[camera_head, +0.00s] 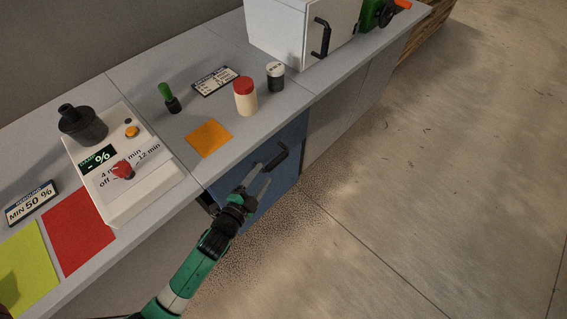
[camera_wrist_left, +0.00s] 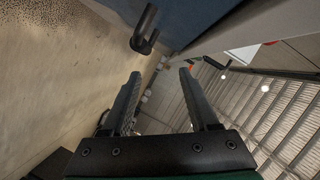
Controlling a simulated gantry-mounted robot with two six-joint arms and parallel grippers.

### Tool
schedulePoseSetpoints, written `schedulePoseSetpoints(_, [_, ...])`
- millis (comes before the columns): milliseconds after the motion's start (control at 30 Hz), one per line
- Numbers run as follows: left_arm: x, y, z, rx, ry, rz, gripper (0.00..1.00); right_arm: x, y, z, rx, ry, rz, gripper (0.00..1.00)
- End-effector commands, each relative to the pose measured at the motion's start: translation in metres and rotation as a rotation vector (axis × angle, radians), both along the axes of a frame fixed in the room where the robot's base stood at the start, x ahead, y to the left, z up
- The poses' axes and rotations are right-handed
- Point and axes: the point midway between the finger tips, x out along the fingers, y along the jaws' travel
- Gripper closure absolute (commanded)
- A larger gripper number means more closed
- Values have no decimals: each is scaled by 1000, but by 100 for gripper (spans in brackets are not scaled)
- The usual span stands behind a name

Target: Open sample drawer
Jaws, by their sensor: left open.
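The blue drawer front (camera_head: 262,182) is set under the counter in the head view and looks closed. Its black handle (camera_head: 275,157) stands out near the top; it also shows in the left wrist view as a dark hooked bar (camera_wrist_left: 145,30). My left gripper (camera_head: 260,181) is in front of the blue front, close to the handle and a little below it in the picture. It is open, and its two fingers (camera_wrist_left: 158,85) have nothing between them. The handle lies beyond the fingertips, apart from them. My right gripper is not in view.
The counter edge (camera_head: 187,209) runs above the drawer. On the counter are a white control box (camera_head: 160,185) with a red knob, a red-capped jar (camera_head: 245,98), a black-and-white jar (camera_head: 275,77) and a white cabinet (camera_head: 275,28). The floor (camera_head: 420,170) at right is clear.

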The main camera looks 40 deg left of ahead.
Motion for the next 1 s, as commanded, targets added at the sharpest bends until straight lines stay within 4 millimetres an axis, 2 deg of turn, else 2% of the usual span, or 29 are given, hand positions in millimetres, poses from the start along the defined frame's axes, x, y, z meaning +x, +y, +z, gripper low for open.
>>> schedulePoseSetpoints(33, [-5,1,-27,-2,11,5,39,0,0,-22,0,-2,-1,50])
schedulePoseSetpoints(67, [-6,2,-31,-3,13,7,39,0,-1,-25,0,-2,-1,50])
schedulePoseSetpoints(367, [-1,5,-31,-5,11,12,39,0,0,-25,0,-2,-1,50])
schedulePoseSetpoints(467, [12,9,-34,-3,10,12,39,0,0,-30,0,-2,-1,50])
schedulePoseSetpoints(800, [81,29,-51,-5,7,11,39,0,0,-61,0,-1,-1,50])
schedulePoseSetpoints(1000, [102,35,-54,-4,10,10,39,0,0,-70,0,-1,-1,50])
